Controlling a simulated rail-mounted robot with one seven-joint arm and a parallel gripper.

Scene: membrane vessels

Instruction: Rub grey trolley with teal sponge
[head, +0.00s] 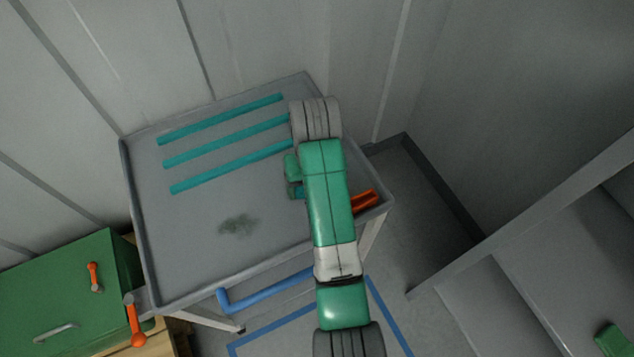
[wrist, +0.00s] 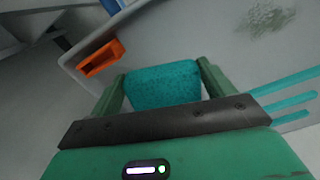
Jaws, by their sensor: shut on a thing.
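The grey trolley (head: 190,262) stands in the middle of the head view. Its tray top has a raised rim and a dark greenish smudge (head: 238,224) left of my arm; the smudge also shows at the top right of the wrist view (wrist: 268,14). My gripper (wrist: 163,76) is shut on the teal sponge (wrist: 163,88), with one green finger on each side of it. In the head view my arm covers most of the gripper over the tray's right part. Whether the sponge touches the tray, I cannot tell.
Several teal strips (head: 225,119) lie across the tray's far part. An orange piece (head: 366,200) is at the tray's right corner, near the sponge in the wrist view (wrist: 100,58). A blue handle (head: 262,289) runs along the near side. A green cabinet (head: 60,290) stands at left.

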